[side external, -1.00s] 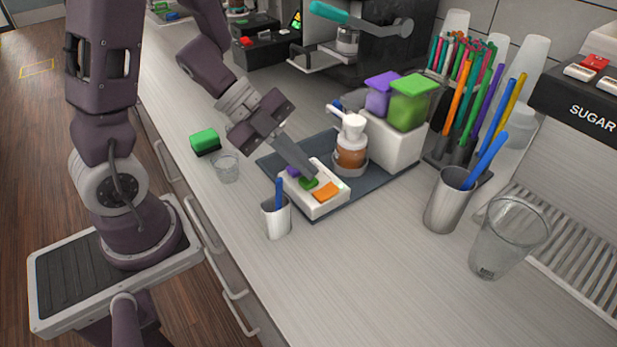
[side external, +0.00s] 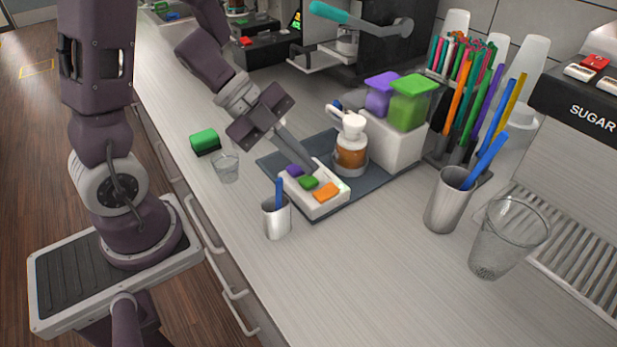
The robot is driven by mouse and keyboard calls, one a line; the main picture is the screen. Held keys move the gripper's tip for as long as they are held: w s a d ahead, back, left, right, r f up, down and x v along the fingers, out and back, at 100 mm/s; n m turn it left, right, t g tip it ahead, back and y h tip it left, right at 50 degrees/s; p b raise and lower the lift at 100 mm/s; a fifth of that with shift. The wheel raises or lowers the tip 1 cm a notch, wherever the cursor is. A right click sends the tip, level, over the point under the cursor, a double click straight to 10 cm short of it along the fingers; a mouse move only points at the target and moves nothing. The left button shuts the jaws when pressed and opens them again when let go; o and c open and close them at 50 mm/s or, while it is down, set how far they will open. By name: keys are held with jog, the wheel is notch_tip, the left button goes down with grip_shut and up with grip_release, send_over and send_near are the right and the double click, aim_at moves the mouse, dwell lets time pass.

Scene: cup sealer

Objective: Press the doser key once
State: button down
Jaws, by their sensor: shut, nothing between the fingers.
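A small white box (side external: 316,207) with three coloured pads on top stands on a dark mat. The pads are purple (side external: 294,171), green (side external: 309,182) and orange (side external: 326,191). No pad carries a readable label, so I cannot tell whether one is the doser key. My gripper (side external: 311,167) is shut and empty, slanting down with its tip just behind the green pad. I cannot tell whether the tip touches the box. At the right edge, a dark machine marked SUGAR (side external: 592,112) has a red key (side external: 596,63) and white keys (side external: 578,73), far from my gripper.
An amber jar with a white pump (side external: 351,152) stands close right of my gripper on the dark mat (side external: 378,187). A cup with a blue stick (side external: 277,218) stands in front.

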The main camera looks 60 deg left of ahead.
aim_at(303, 178)
jog(key=shift+r, duration=0.15)
jog(key=shift+r, duration=2.5)
dwell(0.6)
